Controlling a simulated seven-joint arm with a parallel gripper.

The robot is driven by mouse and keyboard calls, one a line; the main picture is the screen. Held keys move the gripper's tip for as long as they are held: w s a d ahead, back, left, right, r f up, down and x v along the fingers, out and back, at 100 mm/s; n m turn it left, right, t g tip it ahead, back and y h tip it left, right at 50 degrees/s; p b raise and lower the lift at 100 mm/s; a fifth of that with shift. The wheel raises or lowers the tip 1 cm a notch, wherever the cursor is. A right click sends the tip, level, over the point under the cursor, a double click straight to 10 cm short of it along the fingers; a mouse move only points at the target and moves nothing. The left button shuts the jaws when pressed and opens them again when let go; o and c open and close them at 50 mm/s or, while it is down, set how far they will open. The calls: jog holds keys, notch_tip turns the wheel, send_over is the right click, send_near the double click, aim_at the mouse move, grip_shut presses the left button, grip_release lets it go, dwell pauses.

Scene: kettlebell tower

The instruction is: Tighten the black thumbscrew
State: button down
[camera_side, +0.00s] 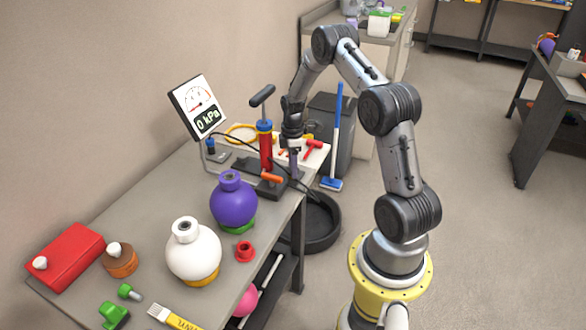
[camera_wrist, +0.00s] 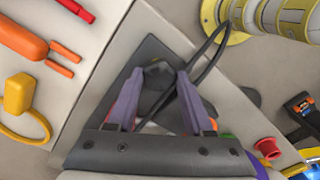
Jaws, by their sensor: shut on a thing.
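My gripper (camera_side: 294,170) points down at the right edge of the workbench, beside the base of the red hand pump (camera_side: 265,150). In the wrist view its two purple-grey fingers (camera_wrist: 159,78) are closed around a dark, blurry piece that appears to be the black thumbscrew (camera_wrist: 157,74). A dark plate (camera_wrist: 137,58) lies under it, and a black hose (camera_wrist: 207,50) runs close by. In the side view the thumbscrew is hidden by the fingers, and its thread cannot be seen. The gauge display (camera_side: 198,106) reads 0 kPa.
A pale board with orange and red tools (camera_wrist: 50,60) lies close to my gripper. A black bin (camera_side: 318,222) stands below the bench edge.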

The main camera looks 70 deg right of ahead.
jog(key=shift+w+m, duration=0.2)
jog(key=shift+m, duration=0.4)
jog(key=shift+c, duration=2)
grip_release()
jog(key=shift+s, duration=0.1)
jog(key=shift+r, duration=3)
